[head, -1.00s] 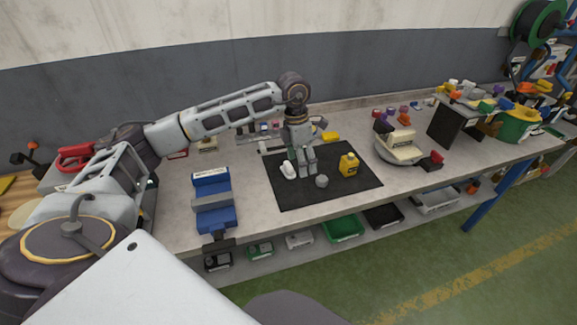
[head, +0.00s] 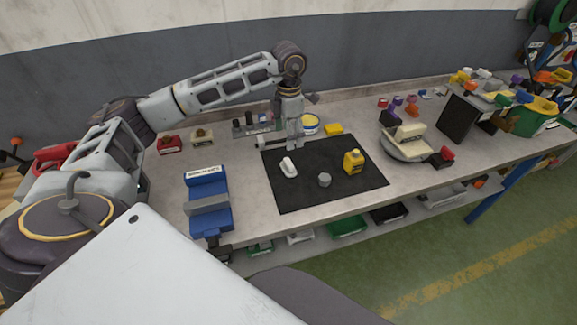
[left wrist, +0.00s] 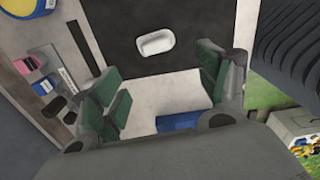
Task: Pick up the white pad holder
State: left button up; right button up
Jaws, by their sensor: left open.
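The white pad holder (head: 288,167), a small rounded white piece, lies on the left part of the black mat (head: 335,185). It also shows near the top middle of the left wrist view (left wrist: 154,42), in front of the fingers and apart from them. My left gripper (head: 294,144) points down above the back of the mat, behind the holder in the head view. Its green-padded fingers are spread wide and empty in the left wrist view (left wrist: 162,75). My right gripper is not in view.
A grey knob-like piece (head: 324,180) and a yellow bottle (head: 353,161) stand on the mat to the right. A blue vise-like fixture (head: 208,202) is to the left. A turntable (head: 405,146) stands farther right. The front of the mat is clear.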

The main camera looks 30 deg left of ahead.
pick_arm(q)
send_over(289, 161)
jog(key=f, duration=0.5)
jog(key=f+p, duration=0.1)
jog(key=f, duration=0.2)
jog(key=shift+s+d+f, duration=0.15)
jog(key=shift+s+d, duration=0.05)
jog(key=shift+s, duration=0.2)
jog(key=shift+f, duration=0.5)
jog(key=f, duration=0.2)
jog(key=f+p, duration=0.1)
jog(key=f, duration=0.1)
jog(key=shift+w+a, duration=0.2)
jog(key=shift+w, duration=0.1)
jog(key=shift+f, duration=0.25)
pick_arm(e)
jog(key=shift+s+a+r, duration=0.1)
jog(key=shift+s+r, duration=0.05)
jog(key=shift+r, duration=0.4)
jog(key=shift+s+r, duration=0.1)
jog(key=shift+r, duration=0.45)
